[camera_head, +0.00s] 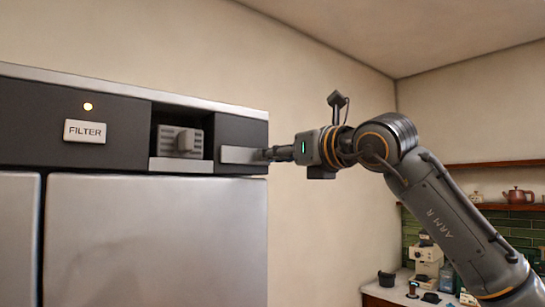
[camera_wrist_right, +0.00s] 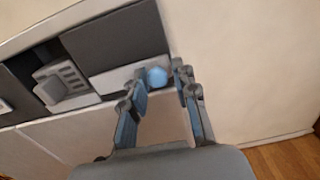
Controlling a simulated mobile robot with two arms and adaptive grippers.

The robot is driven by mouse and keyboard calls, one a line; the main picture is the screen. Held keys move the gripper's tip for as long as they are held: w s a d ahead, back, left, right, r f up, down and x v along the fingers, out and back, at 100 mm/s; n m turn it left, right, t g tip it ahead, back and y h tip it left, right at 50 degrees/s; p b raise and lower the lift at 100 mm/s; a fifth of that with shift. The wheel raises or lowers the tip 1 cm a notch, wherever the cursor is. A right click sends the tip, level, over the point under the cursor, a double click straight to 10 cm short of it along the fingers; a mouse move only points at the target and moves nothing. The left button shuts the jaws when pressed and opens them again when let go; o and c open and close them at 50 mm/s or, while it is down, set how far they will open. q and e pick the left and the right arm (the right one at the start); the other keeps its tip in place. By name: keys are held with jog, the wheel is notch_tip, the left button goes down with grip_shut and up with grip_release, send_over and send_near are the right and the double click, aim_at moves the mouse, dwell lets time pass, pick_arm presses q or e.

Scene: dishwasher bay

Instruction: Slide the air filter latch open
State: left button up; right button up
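The latch is a light metal plate (camera_head: 238,155) on the dark front panel, just right of a recess. In the right wrist view the plate (camera_wrist_right: 112,80) carries a round blue knob (camera_wrist_right: 156,77) near its right end. My right gripper (camera_head: 272,154) is level with the plate's right end. In the wrist view the fingers (camera_wrist_right: 160,84) are apart, one on each side of the knob, with some gap visible; whether either finger touches it is unclear. A grey slotted filter block (camera_head: 182,141) shows in the uncovered recess, also in the wrist view (camera_wrist_right: 62,83). My left gripper is out of view.
Metal doors (camera_head: 155,240) lie below the panel. A bare wall is right of the cabinet. A counter with a coffee machine (camera_head: 427,262) and a shelf (camera_head: 490,206) stand farther right.

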jog(key=shift+o, duration=0.9)
jog(key=shift+w+d+f, duration=0.1)
jog(key=shift+w+d, duration=0.05)
jog(key=shift+d, duration=0.1)
jog(key=shift+a, duration=0.1)
jog(key=v, duration=1.2)
